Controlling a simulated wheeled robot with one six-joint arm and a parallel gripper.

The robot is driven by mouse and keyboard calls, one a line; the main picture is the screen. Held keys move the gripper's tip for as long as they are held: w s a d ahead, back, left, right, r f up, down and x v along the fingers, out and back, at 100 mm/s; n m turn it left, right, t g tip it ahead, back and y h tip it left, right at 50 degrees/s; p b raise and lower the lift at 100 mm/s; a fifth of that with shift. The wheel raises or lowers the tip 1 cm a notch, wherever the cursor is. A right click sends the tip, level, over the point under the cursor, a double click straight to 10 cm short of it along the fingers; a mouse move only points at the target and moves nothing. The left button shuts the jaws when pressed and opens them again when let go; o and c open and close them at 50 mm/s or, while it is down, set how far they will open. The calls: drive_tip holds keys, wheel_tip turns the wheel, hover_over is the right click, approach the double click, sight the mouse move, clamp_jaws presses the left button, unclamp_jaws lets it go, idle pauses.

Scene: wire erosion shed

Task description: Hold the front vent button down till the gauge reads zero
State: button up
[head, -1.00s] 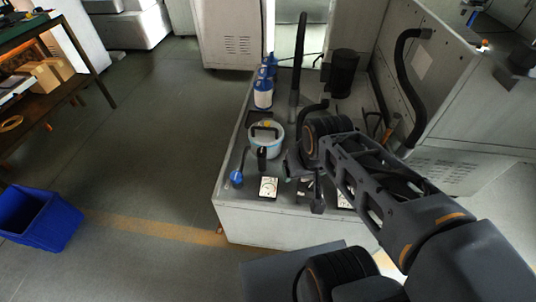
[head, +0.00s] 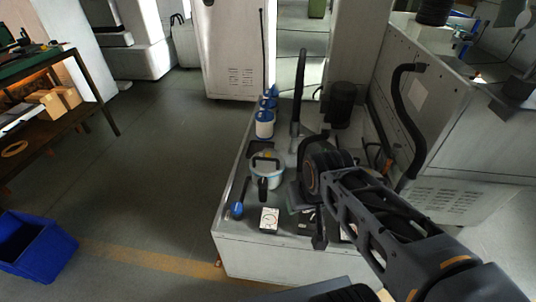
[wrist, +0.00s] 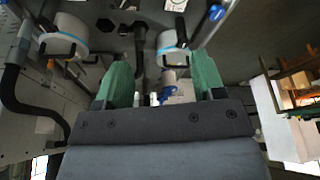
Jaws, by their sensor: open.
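A white square gauge (head: 269,218) lies near the front edge of the grey bench (head: 262,246); its reading is too small to tell. A second gauge (head: 348,230) is mostly hidden by my arm. Behind the first gauge stands a pale lidded pot (head: 266,177) with a dark handle. The wrist view shows two such pots, one at left (wrist: 65,40) and one at right (wrist: 172,42). My gripper (wrist: 160,80) is open, its green fingers apart with nothing held, above the bench. I cannot make out the front vent button in either view.
A blue-ended lever (head: 238,210) stands left of the gauge. Blue-topped bottles (head: 264,124) and a dark upright hose (head: 298,95) stand farther back. A grey cabinet (head: 455,125) bounds the right. A blue bin (head: 37,250) sits on the floor; the floor left of the bench is otherwise clear.

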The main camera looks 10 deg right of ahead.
clamp_jaws()
idle(0.4)
idle(0.9)
